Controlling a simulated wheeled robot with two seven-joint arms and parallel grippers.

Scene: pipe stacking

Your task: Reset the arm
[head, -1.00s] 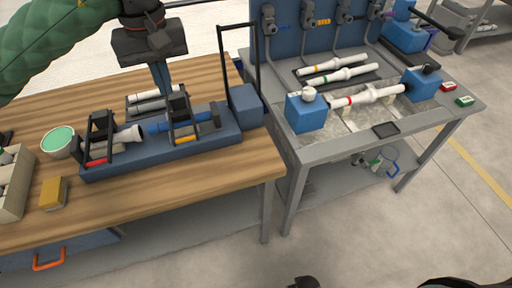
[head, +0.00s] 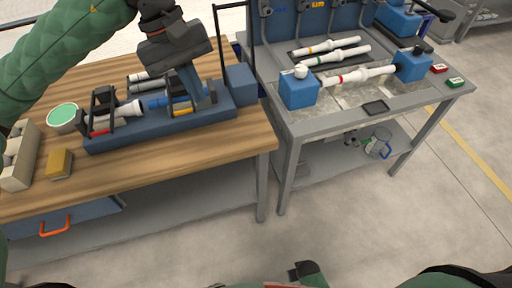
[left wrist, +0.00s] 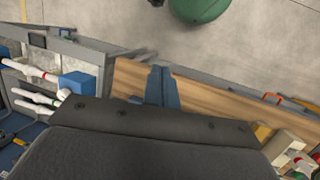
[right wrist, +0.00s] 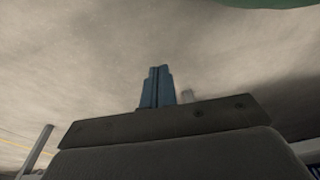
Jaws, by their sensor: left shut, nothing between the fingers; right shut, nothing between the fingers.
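My left gripper (head: 203,98) hangs above the right part of the blue fixture (head: 160,128) on the wooden bench. Its blue fingers are together and empty, and they also show in the left wrist view (left wrist: 161,88). It hides part of the fixture's right clamp. In the head view only a dark piece of my right arm shows at the bottom edge.
The blue fixture holds a white and blue pipe piece (head: 128,109). A green-topped cup (head: 62,117), a yellow block (head: 59,164) and a beige rack (head: 19,155) stand left. On the grey test bench, a white pipe (head: 357,76) lies between blue blocks. A tall dark frame stands behind the fixture.

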